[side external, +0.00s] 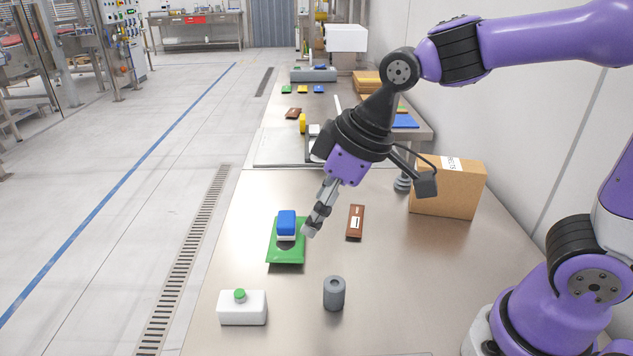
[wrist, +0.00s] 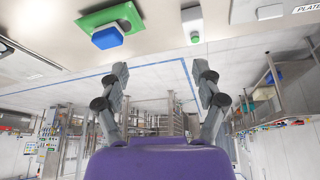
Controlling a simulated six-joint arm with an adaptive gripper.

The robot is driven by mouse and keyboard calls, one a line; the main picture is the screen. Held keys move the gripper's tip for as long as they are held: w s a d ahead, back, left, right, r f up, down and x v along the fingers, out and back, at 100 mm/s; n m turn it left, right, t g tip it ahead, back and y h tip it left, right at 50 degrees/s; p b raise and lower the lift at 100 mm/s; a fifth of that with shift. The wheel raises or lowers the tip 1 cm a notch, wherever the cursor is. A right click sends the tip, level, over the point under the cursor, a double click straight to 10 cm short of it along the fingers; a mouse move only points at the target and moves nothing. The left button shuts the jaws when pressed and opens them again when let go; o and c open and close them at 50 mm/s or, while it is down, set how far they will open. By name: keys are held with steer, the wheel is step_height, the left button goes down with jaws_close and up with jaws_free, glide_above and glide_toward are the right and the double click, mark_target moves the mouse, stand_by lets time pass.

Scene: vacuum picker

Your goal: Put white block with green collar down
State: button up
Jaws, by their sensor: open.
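The white block with the green collar (side external: 242,307) stands upright on the steel table near its front left edge, with its green part on top. It also shows in the wrist view (wrist: 193,22), near the top edge. My gripper (side external: 313,224) is tilted downward above the table, to the right of the green plate and well behind the white block. In the wrist view its two fingers (wrist: 163,80) are spread apart with nothing between them. Nothing touches the white block.
A blue-and-white block (side external: 286,224) sits on a green plate (side external: 285,255). A grey hollow cylinder (side external: 334,294) stands right of the white block. A brown flat box (side external: 355,222) lies near my gripper, and a cardboard box (side external: 447,188) stands at the right.

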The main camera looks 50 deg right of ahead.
steer(key=s+d+r+m+t+h, duration=0.1)
steer(key=s+d+m+h, duration=0.1)
steer(key=s+d+m, duration=0.3)
steer(key=s+d, duration=0.3)
steer(key=d, duration=0.1)
steer(key=shift+d+r+m, duration=0.15)
steer(key=shift+d+m, duration=0.1)
steer(key=shift+m, duration=0.15)
stand_by(0.5)
